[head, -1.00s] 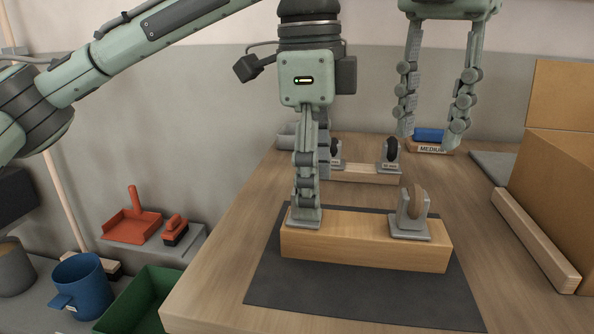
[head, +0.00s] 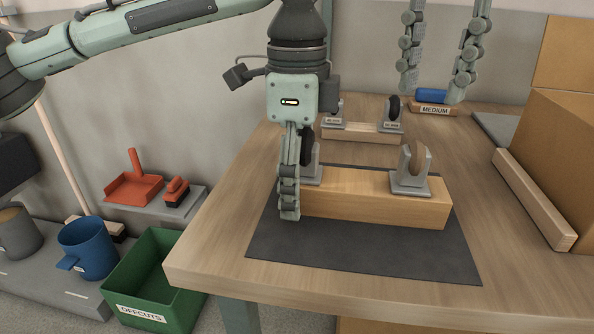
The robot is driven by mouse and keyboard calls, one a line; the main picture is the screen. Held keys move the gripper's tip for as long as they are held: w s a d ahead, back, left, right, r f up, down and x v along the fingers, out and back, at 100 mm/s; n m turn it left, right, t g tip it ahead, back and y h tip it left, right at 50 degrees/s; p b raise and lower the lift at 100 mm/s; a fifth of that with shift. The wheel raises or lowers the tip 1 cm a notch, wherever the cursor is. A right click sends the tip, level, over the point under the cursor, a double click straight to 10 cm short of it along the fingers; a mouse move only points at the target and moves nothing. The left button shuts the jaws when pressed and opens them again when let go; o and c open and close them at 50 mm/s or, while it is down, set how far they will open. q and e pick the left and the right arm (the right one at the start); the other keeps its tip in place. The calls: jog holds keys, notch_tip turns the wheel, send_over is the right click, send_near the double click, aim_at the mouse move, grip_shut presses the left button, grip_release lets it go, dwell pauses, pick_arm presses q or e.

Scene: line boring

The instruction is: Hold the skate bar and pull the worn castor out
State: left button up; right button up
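The skate bar (head: 375,208) is a pale wooden block lying across a dark mat. The worn castor (head: 410,182), with a tan wheel in a grey fork, stands upright at the bar's right end. A dark-wheeled castor (head: 314,172) stands at the left end, partly hidden by my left gripper. My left gripper (head: 289,214) points down at the bar's left end, with a finger overlapping its front face. Its fingers are seen edge-on, so grip and contact are unclear. My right gripper (head: 432,94) is open and empty, fingers wide apart, toward the table's back, away from the worn castor.
Behind the bar, a wooden rack (head: 362,134) holds two dark-wheeled castors. A blue item sits by a "MEDIUM" block (head: 433,111). A wooden strip (head: 535,200) and cardboard box (head: 565,150) bound the right. A green offcuts bin (head: 150,285) stands left of the table.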

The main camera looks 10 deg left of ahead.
pick_arm(q)
jog(key=c, duration=1.7)
jog(key=o, duration=1)
jog(key=c, duration=0.7)
pick_arm(e)
jog(key=shift+o, duration=0.4)
